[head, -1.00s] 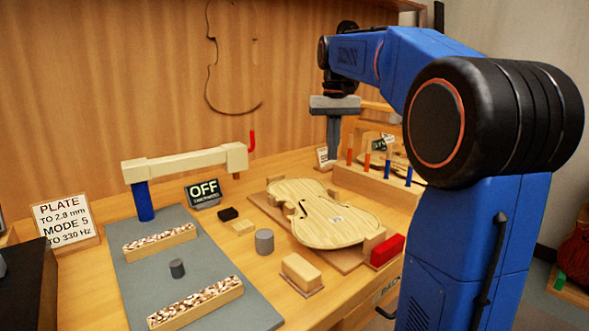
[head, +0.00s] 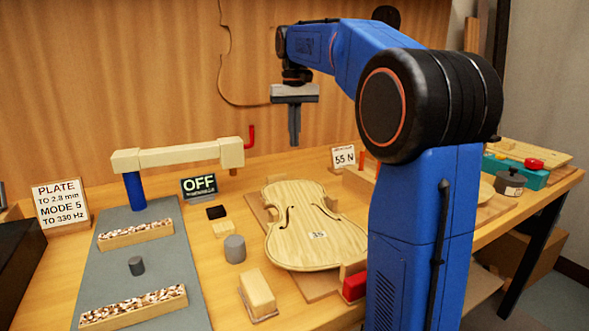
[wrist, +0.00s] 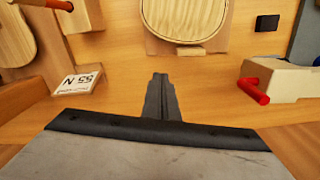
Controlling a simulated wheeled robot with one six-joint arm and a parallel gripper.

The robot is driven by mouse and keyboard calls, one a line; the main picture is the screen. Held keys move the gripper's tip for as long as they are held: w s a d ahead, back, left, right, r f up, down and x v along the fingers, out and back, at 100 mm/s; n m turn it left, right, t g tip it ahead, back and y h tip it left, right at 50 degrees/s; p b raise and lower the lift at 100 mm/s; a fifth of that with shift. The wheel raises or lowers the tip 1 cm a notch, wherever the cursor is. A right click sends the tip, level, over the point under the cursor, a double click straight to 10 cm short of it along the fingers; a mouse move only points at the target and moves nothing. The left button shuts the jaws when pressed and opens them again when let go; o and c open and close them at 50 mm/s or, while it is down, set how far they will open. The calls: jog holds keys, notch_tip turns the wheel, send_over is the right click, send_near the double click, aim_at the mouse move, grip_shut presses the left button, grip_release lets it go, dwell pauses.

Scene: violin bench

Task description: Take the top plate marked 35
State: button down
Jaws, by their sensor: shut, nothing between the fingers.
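The violin top plate (head: 316,245) lies flat on a wooden board at the middle of the bench in the head view, with two f-holes and a small label reading 35. Part of it shows at the top of the wrist view (wrist: 186,18), cut off by the frame edge. My gripper (head: 295,140) points down above the back of the bench, behind the plate and apart from it. In the wrist view the fingers (wrist: 160,82) are together with nothing between them.
A red block (head: 354,286) and wooden blocks stand at the plate's edge. A grey cylinder (head: 235,249) and a wooden block (head: 258,292) stand to its left. A thickness caliper (head: 178,156) stands over a grey mat (head: 160,274). A 55 N card (head: 344,157) stands behind right.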

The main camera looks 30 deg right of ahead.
aim_at(299, 180)
notch_tip(299, 180, down, 10)
jog(key=shift+r, duration=0.2)
jog(key=s, duration=0.2)
jog(key=shift+s+a+f, duration=0.15)
jog(key=shift+s+a, duration=0.4)
jog(key=shift+s, duration=0.4)
jog(key=shift+s+a, duration=0.15)
jog(key=shift+s, duration=0.45)
jog(key=shift+s+a, duration=0.15)
jog(key=shift+s, duration=0.4)
